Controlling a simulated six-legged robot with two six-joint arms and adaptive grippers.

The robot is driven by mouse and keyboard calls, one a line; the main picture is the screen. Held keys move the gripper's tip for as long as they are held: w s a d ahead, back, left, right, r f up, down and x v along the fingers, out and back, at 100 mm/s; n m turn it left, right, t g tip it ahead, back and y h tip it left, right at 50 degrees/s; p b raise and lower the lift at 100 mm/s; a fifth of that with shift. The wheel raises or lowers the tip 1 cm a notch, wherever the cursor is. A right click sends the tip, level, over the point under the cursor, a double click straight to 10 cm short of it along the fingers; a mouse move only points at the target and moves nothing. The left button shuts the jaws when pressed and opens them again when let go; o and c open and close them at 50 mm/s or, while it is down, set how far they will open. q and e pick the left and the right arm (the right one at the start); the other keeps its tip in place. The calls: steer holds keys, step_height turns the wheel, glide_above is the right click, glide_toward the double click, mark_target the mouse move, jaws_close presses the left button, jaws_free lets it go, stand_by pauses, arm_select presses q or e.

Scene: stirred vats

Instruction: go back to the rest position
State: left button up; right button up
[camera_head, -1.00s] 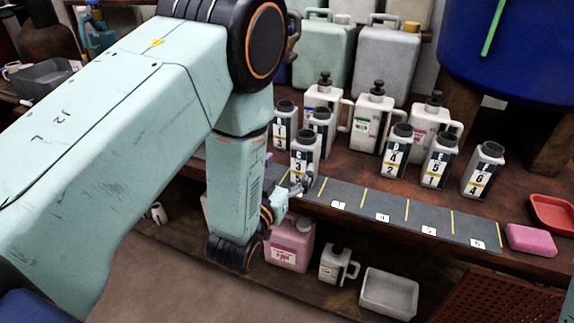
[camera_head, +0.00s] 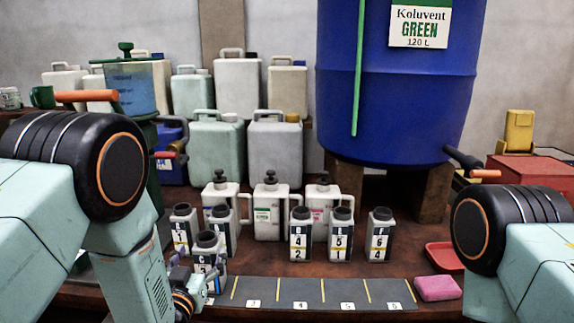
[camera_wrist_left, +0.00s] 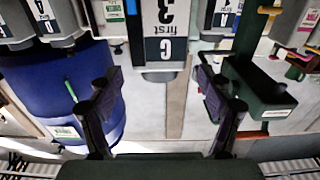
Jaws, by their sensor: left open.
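My left gripper (camera_head: 190,276) is low at the left in the head view, partly hidden by its own wrist. In the left wrist view its two fingers (camera_wrist_left: 157,90) are apart with nothing held between them. A small dark-capped bottle labelled 3 (camera_head: 208,252) stands upright just beyond the gripper. This bottle (camera_wrist_left: 163,45) appears upside down beyond the fingers in the wrist view; I cannot tell whether they touch it. My right arm (camera_head: 490,235) shows at the right edge, but its gripper is out of frame.
Other small bottles (camera_head: 300,235) stand on the wooden bench, with pump jugs (camera_head: 270,208) behind. A pink sponge (camera_head: 437,288) and red tray (camera_head: 444,256) are at the right. A blue vat (camera_head: 400,100) rises behind.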

mark_target(206, 235)
arm_select(q)
steer(key=w, duration=0.1)
steer(key=w+b, duration=0.1)
steer(key=w, duration=0.3)
steer(key=shift+f, duration=0.35)
step_height(206, 235, up, 2)
steer(key=shift+p, duration=0.35)
steer(key=shift+s+d+r, duration=0.1)
steer(key=shift+r, duration=0.35)
steer(key=shift+f, duration=0.2)
